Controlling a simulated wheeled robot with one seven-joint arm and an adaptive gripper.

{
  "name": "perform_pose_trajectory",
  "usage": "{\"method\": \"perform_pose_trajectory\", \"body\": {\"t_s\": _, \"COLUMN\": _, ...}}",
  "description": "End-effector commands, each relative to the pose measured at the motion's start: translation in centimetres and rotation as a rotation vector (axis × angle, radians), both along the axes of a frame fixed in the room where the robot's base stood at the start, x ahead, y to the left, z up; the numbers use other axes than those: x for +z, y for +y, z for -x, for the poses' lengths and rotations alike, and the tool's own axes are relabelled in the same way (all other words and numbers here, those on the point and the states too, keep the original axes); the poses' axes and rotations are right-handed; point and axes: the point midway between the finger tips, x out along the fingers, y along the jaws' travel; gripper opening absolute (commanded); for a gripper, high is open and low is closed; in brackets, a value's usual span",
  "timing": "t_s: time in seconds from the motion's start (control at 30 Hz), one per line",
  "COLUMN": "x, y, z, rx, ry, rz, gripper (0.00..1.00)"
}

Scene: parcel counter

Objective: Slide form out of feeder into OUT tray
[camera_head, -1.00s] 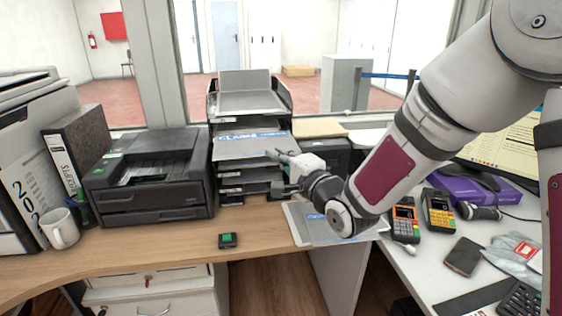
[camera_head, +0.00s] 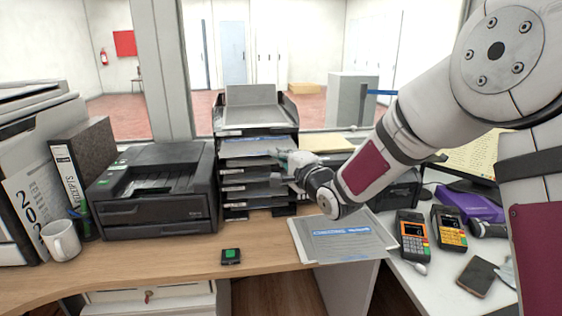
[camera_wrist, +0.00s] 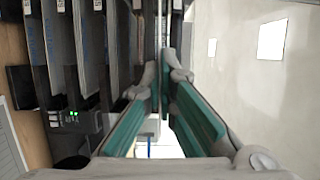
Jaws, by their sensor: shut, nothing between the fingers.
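A sheet with a blue heading (camera_head: 250,147) lies in an upper shelf of the black tray tower (camera_head: 224,185). Another sheet with a blue heading (camera_head: 342,243) lies face up in a flat grey tray (camera_head: 302,248) at the counter's front edge. I cannot read an OUT label or tell which part is the feeder. My gripper (camera_head: 280,155) is at the tower's right front, beside the upper shelves, and hides part of them. It is shut and empty. The wrist view shows its teal-padded fingers (camera_wrist: 163,82), with the tower's shelves at left.
A black printer (camera_head: 155,190) stands left of the tower, and a white mug (camera_head: 61,240) farther left. A small device with a green button (camera_head: 231,256) lies in front. Two card terminals (camera_head: 413,236) and a phone (camera_head: 474,280) are at right. The wooden counter before the printer is mostly clear.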

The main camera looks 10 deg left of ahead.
Motion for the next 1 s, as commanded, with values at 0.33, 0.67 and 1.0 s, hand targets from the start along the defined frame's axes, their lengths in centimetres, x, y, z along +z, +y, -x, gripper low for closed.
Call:
{"method": "perform_pose_trajectory", "body": {"t_s": 0.33, "x": -0.2, "y": 0.8, "z": -3.2, "rx": -0.001, "ry": 0.0, "rz": -0.001, "gripper": 0.0}}
{"method": "perform_pose_trajectory", "body": {"t_s": 0.67, "x": -0.3, "y": 1.6, "z": -5.7, "rx": 0.0, "ry": -0.001, "rz": -0.001, "gripper": 0.0}}
{"method": "perform_pose_trajectory", "body": {"t_s": 1.0, "x": -0.2, "y": 1.9, "z": -6.7, "rx": -0.001, "ry": -0.001, "rz": -0.001, "gripper": 0.0}}
